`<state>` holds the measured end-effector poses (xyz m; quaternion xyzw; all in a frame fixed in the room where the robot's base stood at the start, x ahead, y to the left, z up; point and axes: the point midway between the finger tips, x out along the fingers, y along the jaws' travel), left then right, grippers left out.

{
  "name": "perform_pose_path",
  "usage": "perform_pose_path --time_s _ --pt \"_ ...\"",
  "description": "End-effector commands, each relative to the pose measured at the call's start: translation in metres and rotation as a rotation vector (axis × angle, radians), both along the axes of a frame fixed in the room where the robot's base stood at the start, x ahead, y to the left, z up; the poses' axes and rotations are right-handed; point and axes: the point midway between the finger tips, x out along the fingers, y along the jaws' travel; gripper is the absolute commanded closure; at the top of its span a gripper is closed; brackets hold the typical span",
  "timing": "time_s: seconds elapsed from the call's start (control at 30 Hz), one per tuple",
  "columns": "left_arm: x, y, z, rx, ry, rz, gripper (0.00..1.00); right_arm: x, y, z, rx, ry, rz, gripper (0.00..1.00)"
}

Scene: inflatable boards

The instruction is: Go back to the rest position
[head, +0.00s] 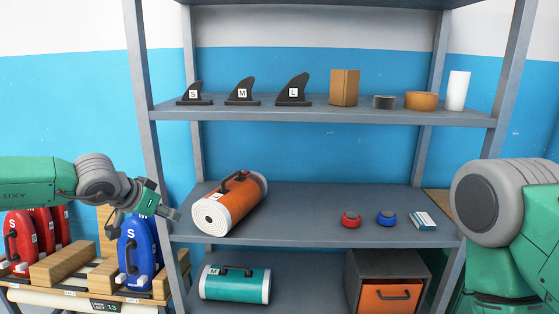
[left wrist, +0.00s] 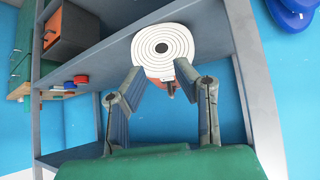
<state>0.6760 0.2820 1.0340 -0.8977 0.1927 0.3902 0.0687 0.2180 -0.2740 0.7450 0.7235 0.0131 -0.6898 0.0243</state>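My left gripper (head: 174,213) is in front of the shelf's left post, to the left of the orange rolled board. In the left wrist view my left gripper (left wrist: 158,72) has its two fingers spread apart with nothing held between them. The orange rolled board (head: 231,203) lies on the middle shelf with its dark handle on top. Its white spiral end shows beyond the fingertips in the left wrist view (left wrist: 162,45). My right arm (head: 500,215) shows at the right edge of the head view; its gripper is out of the picture.
The grey shelf unit (head: 310,222) fills the centre. A teal roll (head: 236,283) and an orange drawer (head: 391,297) sit below. Red (head: 351,219) and blue (head: 386,218) round items stand on the middle shelf. Blue boards (head: 137,250) stand in the left rack, close under my left gripper.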

Motion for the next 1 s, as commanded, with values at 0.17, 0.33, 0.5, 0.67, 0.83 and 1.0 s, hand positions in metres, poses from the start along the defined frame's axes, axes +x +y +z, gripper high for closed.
perform_pose_path --time_s 0.17,0.33,0.5,0.67,0.83,1.0 --pt "-0.010 -0.010 -0.021 0.012 0.031 0.002 0.74 0.000 -0.001 -0.001 -0.001 0.000 -0.002 1.00" --pt "-0.024 -0.021 -0.053 0.027 0.076 0.011 0.74 0.000 -0.001 -0.003 -0.001 -0.001 -0.001 1.00" --pt "-0.051 -0.041 -0.092 0.055 0.128 0.025 0.74 0.000 0.000 -0.005 -0.001 -0.001 -0.001 1.00" --pt "-0.086 -0.061 -0.141 0.094 0.188 0.040 0.74 0.000 0.000 -0.008 0.000 0.000 -0.001 1.00" --pt "-0.157 -0.081 -0.216 0.151 0.275 0.065 0.74 0.000 0.000 -0.014 0.000 0.000 -0.001 1.00" --pt "-0.252 -0.078 -0.283 0.186 0.369 0.106 0.74 0.000 -0.001 -0.020 -0.001 0.000 -0.001 1.00"
